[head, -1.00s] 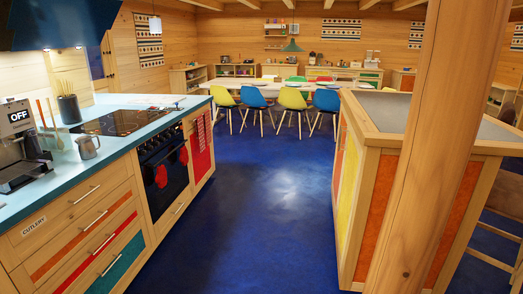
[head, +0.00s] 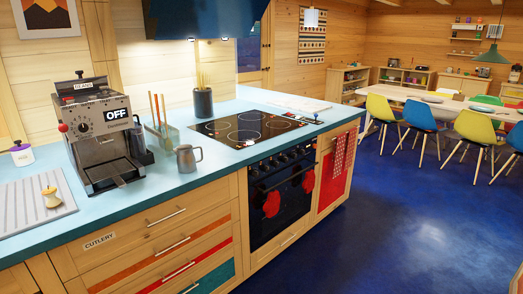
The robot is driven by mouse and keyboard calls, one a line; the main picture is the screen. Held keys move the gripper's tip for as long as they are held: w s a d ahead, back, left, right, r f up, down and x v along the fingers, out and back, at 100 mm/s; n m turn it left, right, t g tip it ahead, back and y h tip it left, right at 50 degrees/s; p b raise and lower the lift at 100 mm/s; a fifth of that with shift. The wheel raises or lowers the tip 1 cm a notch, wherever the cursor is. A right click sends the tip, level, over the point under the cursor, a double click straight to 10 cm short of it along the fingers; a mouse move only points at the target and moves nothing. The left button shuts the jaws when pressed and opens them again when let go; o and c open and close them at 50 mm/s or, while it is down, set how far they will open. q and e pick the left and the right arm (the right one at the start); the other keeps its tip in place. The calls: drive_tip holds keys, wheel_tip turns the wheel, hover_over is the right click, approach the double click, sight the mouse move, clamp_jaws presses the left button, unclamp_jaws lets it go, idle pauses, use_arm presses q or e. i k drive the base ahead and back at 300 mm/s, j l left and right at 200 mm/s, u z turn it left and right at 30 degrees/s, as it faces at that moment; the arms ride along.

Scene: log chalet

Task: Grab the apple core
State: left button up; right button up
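The apple core (head: 50,196) is small and yellowish with a brown stem. It stands on a light grey ribbed board (head: 28,212) on the blue countertop at the far left of the head view, left of the coffee machine. Neither of my grippers shows in the head view.
A coffee machine (head: 103,134) marked OFF stands right of the board, with a metal jug (head: 187,159) beyond it. A white jar with a purple lid (head: 22,154) stands behind the board. A cooktop (head: 246,128) lies farther right. The blue floor (head: 375,225) is clear.

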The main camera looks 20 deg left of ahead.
sight(52, 202)
drive_tip(key=i+j+u, duration=0.1)
drive_tip(key=i+u, duration=0.15)
drive_tip(key=u, duration=0.2)
drive_tip(key=i+u, duration=0.2)
drive_tip(key=u, duration=0.2)
drive_tip(key=i+l+u, duration=0.1)
drive_tip(key=i+u, duration=0.15)
drive_tip(key=u, duration=0.2)
drive_tip(key=i+l+u, duration=0.15)
drive_tip(key=u, duration=0.25)
drive_tip(key=i, duration=0.05)
